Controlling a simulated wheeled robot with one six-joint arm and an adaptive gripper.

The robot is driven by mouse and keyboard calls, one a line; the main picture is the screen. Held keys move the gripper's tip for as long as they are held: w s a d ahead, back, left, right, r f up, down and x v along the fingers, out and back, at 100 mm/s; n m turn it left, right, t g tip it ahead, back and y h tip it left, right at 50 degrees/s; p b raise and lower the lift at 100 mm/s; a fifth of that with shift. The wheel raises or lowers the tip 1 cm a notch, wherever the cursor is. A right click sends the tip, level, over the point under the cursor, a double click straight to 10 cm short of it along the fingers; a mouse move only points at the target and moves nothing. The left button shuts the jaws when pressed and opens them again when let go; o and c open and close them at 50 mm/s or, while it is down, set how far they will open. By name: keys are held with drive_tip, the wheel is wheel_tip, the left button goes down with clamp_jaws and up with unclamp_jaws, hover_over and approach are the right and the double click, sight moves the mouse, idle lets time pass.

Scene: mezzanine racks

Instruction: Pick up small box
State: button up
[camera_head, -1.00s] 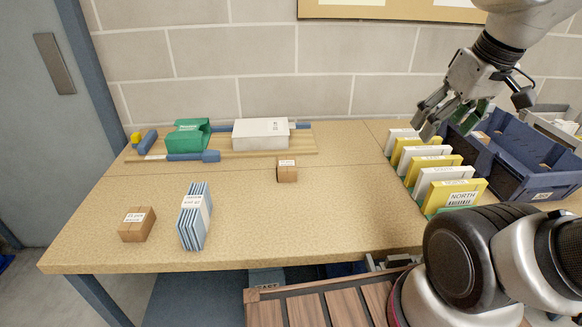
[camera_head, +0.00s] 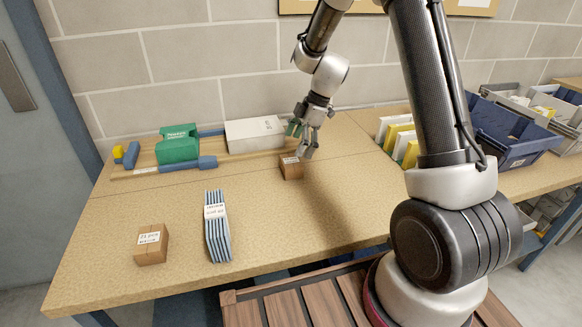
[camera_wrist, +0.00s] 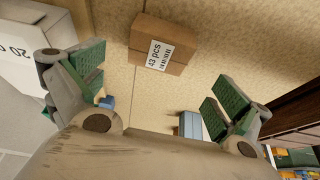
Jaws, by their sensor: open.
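A small brown cardboard box (camera_head: 292,170) with a white label stands on the wooden tabletop (camera_head: 330,215). In the wrist view this box (camera_wrist: 150,60) shows at the top, with a label reading "43 pcs". My gripper (camera_head: 302,142) is open and empty, just above and behind the box in the head view. In the wrist view its green-padded fingers (camera_wrist: 158,88) are spread wide, and the box lies beyond them, not between them. A second small brown box (camera_head: 151,246) stands at the front left of the table.
A blue-grey upright stack (camera_head: 217,232) stands near the second box. A green box (camera_head: 178,145) and a white box (camera_head: 255,133) are at the back. Yellow and white packets (camera_head: 397,138) and a blue bin (camera_head: 512,130) are at the right. The table's front middle is clear.

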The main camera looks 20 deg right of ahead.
sight(292, 160)
drive_tip(key=x, duration=0.7)
drive_tip(key=shift+w+d+f, duration=0.15)
drive_tip(key=shift+d, duration=0.2)
drive_tip(key=c, duration=1.1)
